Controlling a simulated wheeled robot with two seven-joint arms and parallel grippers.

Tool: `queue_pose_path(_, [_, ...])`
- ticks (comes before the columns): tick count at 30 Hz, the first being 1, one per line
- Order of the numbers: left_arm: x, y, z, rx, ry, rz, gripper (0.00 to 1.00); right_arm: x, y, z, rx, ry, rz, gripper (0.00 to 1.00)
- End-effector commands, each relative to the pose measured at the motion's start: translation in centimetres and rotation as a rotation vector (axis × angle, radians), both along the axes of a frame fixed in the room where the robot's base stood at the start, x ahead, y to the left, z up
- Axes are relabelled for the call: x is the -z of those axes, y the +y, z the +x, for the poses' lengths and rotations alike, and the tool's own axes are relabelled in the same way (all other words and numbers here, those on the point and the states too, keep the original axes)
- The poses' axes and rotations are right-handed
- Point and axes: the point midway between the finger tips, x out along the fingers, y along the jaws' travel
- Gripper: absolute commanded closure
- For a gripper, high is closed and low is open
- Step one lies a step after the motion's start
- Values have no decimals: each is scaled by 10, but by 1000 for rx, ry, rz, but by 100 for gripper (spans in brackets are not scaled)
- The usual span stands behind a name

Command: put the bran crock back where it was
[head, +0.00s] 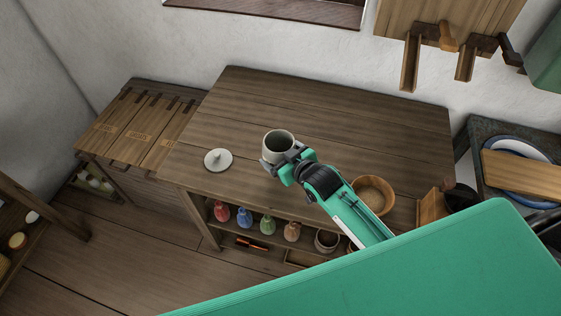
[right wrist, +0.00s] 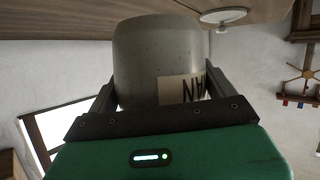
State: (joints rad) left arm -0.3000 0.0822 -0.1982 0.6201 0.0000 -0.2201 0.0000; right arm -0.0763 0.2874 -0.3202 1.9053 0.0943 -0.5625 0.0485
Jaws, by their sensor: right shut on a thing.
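The bran crock (head: 279,143) is a grey, open-topped pot over the middle of the wooden table (head: 330,110). My right gripper (head: 286,162) is shut on it from the near right side. In the right wrist view the crock (right wrist: 155,55) sits between the fingers, with part of a pale label showing upside-down letters. It looks upright; I cannot tell whether its base touches the table. A round pale lid with a knob (head: 218,159) lies on the table to its left, also in the right wrist view (right wrist: 223,16). My left gripper is not in view.
A wooden bowl (head: 374,194) stands on the table right of my right arm. A shelf under the front edge holds several coloured bottles (head: 244,217) and a pot (head: 327,241). Lidded wooden bins (head: 139,133) stand at the left. The table's back is clear.

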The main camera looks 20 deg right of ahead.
Motion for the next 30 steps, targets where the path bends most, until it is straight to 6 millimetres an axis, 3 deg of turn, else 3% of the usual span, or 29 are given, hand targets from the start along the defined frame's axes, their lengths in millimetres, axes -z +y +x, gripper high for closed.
queue_pose_path(12, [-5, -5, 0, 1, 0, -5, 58, 42, 1, 1, -1, -3, 3, 54])
queue_pose_path(24, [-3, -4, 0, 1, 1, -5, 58, 48, 0, 1, -1, -5, 2, 54])
queue_pose_path(25, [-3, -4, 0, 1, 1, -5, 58, 50, 0, 0, -1, 0, 2, 12])
queue_pose_path(27, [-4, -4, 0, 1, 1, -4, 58, 49, 0, 0, -1, -2, 1, 0])
queue_pose_path(30, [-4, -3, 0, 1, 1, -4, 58, 49, 0, 0, -1, -2, 1, 0])
